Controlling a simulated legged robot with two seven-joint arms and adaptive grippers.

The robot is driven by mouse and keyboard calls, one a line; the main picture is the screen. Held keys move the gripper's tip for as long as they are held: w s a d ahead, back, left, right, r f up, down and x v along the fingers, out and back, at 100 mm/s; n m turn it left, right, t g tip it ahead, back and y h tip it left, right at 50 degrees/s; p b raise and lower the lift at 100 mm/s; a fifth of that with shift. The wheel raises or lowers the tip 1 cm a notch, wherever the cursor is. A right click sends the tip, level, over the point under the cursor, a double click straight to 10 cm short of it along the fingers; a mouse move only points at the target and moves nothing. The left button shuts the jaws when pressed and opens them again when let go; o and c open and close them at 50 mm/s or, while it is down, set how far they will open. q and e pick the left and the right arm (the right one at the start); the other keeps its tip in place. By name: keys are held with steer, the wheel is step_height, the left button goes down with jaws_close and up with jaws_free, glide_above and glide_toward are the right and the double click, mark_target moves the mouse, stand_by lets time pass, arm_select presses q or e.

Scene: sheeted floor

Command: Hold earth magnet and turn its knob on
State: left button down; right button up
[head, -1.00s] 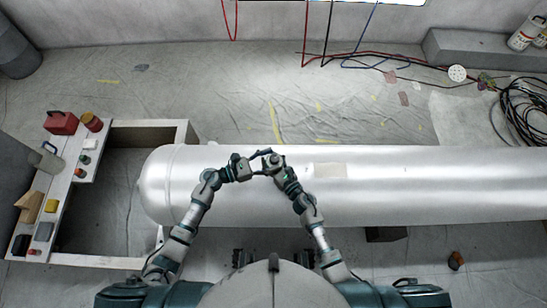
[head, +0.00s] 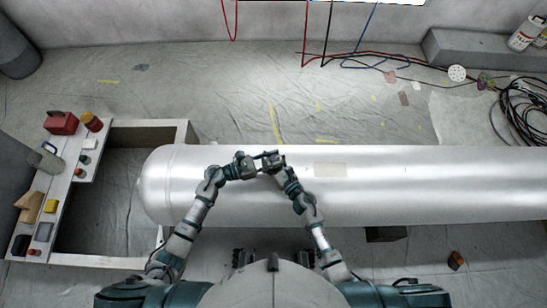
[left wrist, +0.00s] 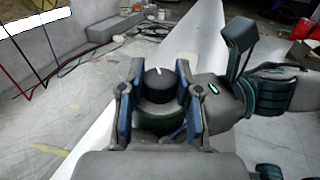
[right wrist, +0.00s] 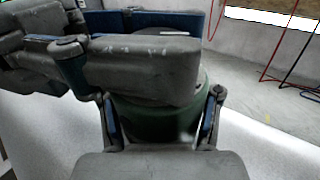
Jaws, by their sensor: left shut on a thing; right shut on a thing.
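The earth magnet has a dark green round body (right wrist: 155,125) and a black knob (left wrist: 160,90) with a short white mark on top. My right gripper (head: 272,161) is shut around the green body, one finger on each side in the right wrist view. My left gripper (left wrist: 160,70) is shut on the black knob, its blue-padded fingers on either side. In the right wrist view the left gripper's fingers cross above the body and mostly hide the knob. In the head view both grippers meet over the silver cylinder (head: 420,185) and hide the magnet.
A white bench (head: 65,190) with a red box (head: 61,122) and several small items stands at the left, beside an open frame (head: 155,130). Black cables (head: 525,110) lie at the right. The sheeted floor (head: 220,90) behind the cylinder is mostly clear.

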arm_select(q)
steer(key=shift+w+g, duration=0.1)
steer(key=shift+g, duration=0.2)
steer(key=shift+w+m+g+h, duration=0.1)
steer(key=shift+m+g+h, duration=0.1)
steer(key=shift+m+g, duration=1.55)
steer(key=shift+m+g+h, duration=0.2)
steer(key=shift+m+g, duration=0.95)
steer(key=shift+g, duration=1.1)
arm_select(e)
steer(key=shift+s+a, duration=0.1)
arm_select(q)
steer(key=c, duration=0.8)
jaws_free()
steer(key=shift+g, duration=0.3)
steer(key=shift+o, duration=0.2)
steer(key=a, duration=0.4)
steer(key=w+a, duration=0.1)
steer(key=a, duration=0.3)
steer(key=w+a, duration=0.1)
steer(key=a, duration=0.3)
steer(key=shift+w+f, duration=0.1)
steer(key=shift+f, duration=0.05)
arm_select(e)
steer(key=o, duration=1.7)
